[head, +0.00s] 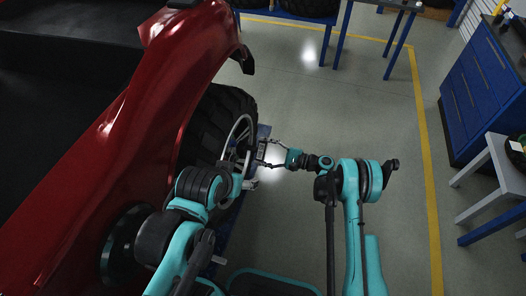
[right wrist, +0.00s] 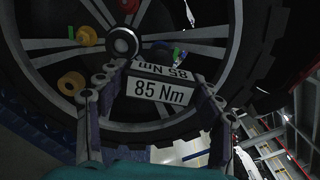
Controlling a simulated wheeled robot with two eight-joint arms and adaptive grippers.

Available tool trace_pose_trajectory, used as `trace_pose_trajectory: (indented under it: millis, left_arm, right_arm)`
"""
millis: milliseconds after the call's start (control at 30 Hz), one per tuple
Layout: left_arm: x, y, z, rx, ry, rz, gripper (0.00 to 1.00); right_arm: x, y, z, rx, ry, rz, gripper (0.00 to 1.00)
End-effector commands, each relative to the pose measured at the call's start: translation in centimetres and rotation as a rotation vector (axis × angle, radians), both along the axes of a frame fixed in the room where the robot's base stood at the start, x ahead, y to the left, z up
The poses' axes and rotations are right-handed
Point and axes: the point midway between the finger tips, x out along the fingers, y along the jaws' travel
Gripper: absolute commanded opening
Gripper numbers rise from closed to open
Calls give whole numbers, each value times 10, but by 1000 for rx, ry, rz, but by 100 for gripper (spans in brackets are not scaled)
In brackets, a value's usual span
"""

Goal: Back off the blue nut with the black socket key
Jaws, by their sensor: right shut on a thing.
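My right gripper (head: 265,153) is at the wheel (head: 215,118) of the red vehicle. In the right wrist view its two fingers (right wrist: 152,100) are shut on a dark tool, the black socket key (right wrist: 165,106), which carries white "85 Nm" labels. The key points toward the wheel's middle. A small blue patch, seemingly the blue nut (right wrist: 160,46), shows just beyond the key and is partly hidden. I cannot tell whether the key touches it. My left gripper (head: 248,183) is beside the wheel's near side; its fingers are too small to read.
Red (right wrist: 128,5), orange (right wrist: 90,36) and yellow (right wrist: 71,83) nuts sit on the wheel around a dark round hub (right wrist: 122,42). The red bodywork (head: 185,70) overhangs the tyre. A blue cabinet (head: 483,95) stands at right; the floor between is clear.

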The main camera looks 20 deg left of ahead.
Motion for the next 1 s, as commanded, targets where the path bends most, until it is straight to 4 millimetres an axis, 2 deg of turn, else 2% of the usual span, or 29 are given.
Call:
trace_pose_trajectory:
  millis: [1000]
  left_arm:
    - [0,0,0,0,0,0,72]
  right_arm:
    - [1,29,0,1,0,1,6]
